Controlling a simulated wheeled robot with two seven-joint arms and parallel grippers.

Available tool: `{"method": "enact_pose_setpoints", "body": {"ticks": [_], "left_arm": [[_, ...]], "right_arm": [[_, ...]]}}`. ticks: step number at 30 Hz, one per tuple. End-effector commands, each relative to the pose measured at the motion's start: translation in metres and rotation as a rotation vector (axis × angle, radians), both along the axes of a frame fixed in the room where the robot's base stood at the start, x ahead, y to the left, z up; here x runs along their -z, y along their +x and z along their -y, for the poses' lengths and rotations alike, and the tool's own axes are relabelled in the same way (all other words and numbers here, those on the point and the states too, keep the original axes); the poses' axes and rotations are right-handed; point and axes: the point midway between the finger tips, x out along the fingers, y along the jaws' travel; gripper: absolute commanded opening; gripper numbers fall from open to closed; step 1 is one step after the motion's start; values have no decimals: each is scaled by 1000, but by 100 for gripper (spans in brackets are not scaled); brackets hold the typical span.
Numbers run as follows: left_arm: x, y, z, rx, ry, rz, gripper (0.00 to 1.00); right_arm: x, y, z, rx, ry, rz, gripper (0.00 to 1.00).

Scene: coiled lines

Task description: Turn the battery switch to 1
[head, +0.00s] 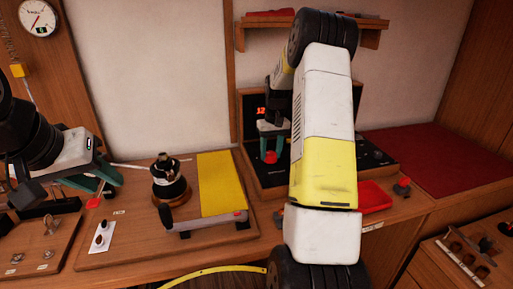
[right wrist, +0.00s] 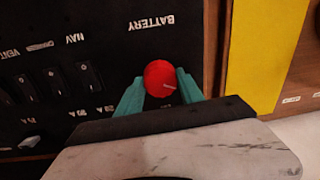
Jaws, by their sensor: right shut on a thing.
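The battery switch is a round red knob (right wrist: 160,78) on a black panel (head: 250,103), beside the upside-down word BATTERY in the right wrist view. A small pale mark shows on the knob's lower right there. My right gripper (right wrist: 161,88) is shut on the knob, one green finger on each side. In the head view the knob (head: 269,157) shows below my right gripper (head: 270,150). The numbers around the knob are hidden or unreadable. My left gripper (head: 95,186) looks open and empty at the left, above the bench.
A black winch-like drum (head: 169,180) and a yellow pad (head: 218,184) stand on a wooden board left of the panel. Rocker switches (right wrist: 88,76) line the panel. A red tray (head: 373,196) lies to the right. A gauge (head: 38,18) hangs upper left.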

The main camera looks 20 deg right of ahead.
Motion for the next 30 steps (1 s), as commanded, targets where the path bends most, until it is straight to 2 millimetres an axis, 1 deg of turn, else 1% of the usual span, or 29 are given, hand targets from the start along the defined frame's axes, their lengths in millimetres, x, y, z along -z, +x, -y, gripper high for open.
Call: {"method": "enact_pose_setpoints", "body": {"ticks": [10, 11, 12, 14, 24, 26, 29, 30], "left_arm": [[0, 0, 0, 0, 0, 0, 36], [0, 0, 0, 0, 0, 0, 36], [0, 0, 0, 0, 0, 0, 36], [0, 0, 0, 0, 0, 0, 36], [0, 0, 0, 0, 0, 0, 36], [0, 0, 0, 0, 0, 0, 36], [0, 0, 0, 0, 0, 0, 36], [0, 0, 0, 0, 0, 0, 36]], "right_arm": [[-1, 1, 0, -6, 0, 1, 4], [-1, 1, 0, -6, 0, 1, 46], [-1, 1, 0, -5, 0, 1, 54], [-1, 0, 0, -5, 0, 1, 66], [-2, 0, 0, -3, -1, 1, 66], [-7, 1, 0, -3, -1, 1, 66], [-20, 1, 1, -3, -2, 4, 66], [-28, 1, 2, -3, -2, 4, 66]]}}
